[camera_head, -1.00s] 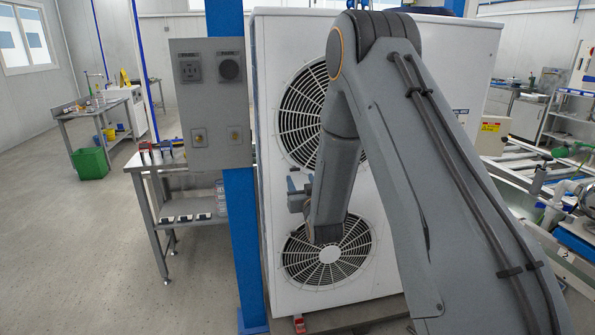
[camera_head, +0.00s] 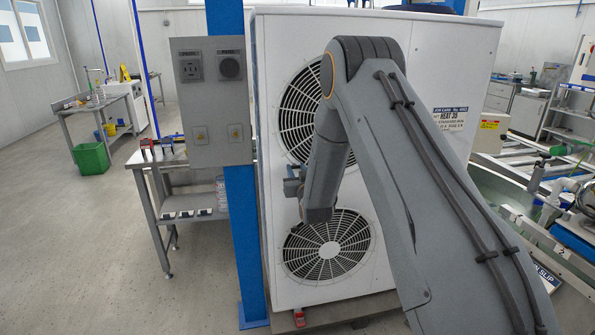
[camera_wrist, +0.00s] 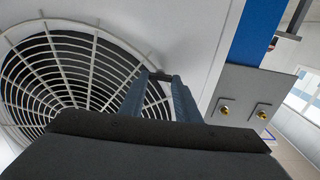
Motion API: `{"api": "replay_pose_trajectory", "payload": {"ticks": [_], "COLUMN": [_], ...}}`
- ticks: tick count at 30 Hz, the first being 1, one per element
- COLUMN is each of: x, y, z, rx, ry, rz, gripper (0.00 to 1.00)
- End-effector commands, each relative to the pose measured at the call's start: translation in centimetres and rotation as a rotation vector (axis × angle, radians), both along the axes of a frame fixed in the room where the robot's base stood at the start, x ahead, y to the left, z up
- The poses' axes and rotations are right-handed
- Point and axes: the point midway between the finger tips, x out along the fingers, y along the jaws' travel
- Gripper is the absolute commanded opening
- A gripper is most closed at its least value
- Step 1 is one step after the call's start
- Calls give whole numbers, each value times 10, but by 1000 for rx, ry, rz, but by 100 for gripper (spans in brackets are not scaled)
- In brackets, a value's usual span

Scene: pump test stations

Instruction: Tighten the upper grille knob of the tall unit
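The tall unit (camera_head: 390,235) is a white cabinet with an upper round fan grille (camera_head: 299,100) and a lower one (camera_head: 328,247). My gripper (camera_head: 290,187) is in front of its left side, between the two grilles. In the wrist view my gripper (camera_wrist: 160,77) has its two blue-grey fingers apart, reaching toward the rim of a grille (camera_wrist: 75,75). A small dark piece, apparently the knob (camera_wrist: 160,76), shows between the fingertips at this rim. I cannot tell whether the fingers touch it. My forearm hides part of the upper grille in the head view.
A blue post (camera_head: 243,240) with a grey socket panel (camera_head: 212,110) stands just left of the unit; the panel is also close on the right in the wrist view (camera_wrist: 245,95). A workbench (camera_head: 160,185) is behind it.

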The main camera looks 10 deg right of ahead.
Motion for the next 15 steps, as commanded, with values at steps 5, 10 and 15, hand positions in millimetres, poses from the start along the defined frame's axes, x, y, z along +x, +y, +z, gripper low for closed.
{"api": "replay_pose_trajectory", "payload": {"ticks": [5, 10, 15], "x": [0, 0, 0], "y": [-3, -2, -1], "z": [0, 0, -1], "rx": [1, 19, 83], "ry": [0, 0, 0], "rz": [-1, -2, -2], "gripper": [7, 7, 7]}}
